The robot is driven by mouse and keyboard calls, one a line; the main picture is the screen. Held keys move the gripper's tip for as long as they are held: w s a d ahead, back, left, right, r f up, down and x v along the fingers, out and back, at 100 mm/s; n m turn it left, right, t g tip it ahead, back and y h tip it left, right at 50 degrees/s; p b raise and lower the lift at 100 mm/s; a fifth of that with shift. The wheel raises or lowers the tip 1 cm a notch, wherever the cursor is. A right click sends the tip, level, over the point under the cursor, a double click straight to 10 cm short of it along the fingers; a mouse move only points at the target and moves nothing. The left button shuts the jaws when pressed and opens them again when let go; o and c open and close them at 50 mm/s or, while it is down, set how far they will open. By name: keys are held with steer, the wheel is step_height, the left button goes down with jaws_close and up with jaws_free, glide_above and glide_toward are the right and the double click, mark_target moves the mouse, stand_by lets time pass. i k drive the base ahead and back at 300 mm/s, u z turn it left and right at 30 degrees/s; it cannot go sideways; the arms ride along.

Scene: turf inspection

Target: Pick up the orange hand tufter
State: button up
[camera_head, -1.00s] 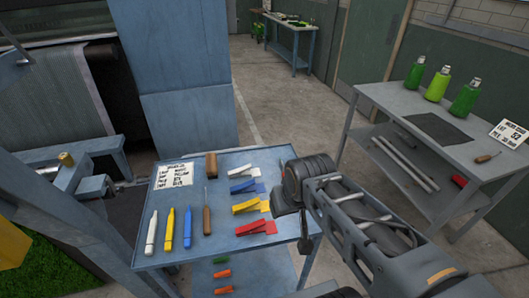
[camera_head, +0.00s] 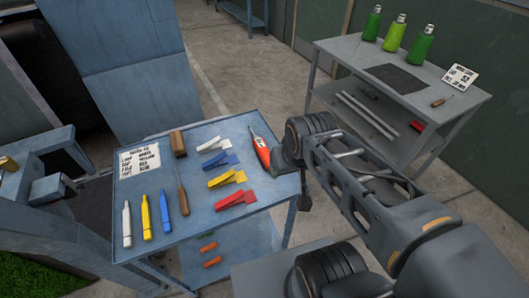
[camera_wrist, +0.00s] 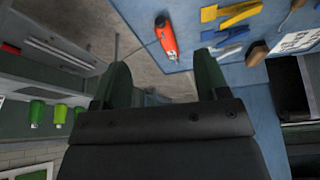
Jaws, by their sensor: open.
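The orange hand tufter (camera_head: 262,152) lies near the right edge of the blue cart top (camera_head: 225,132), with its pale tip pointing to the back. My wrist is just right of it in the head view and covers a little of its side. In the wrist view the tufter (camera_wrist: 166,38) lies beyond the fingertips, close to the cart's edge. My gripper (camera_wrist: 163,72) is open and empty, its two dark fingers apart and not touching the tufter.
Left of the tufter lie white, blue, yellow and red clips (camera_head: 228,178), a wooden-handled tool (camera_head: 182,195), marker-like sticks (camera_head: 145,217), a wooden block (camera_head: 178,143) and a card (camera_head: 139,159). A grey bench (camera_head: 340,50) with green bottles stands at right.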

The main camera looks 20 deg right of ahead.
mark_target(262, 150)
steer(key=k, duration=0.5)
steer(key=u, duration=4.25)
steer(key=k, duration=2.1)
steer(key=z, duration=0.25)
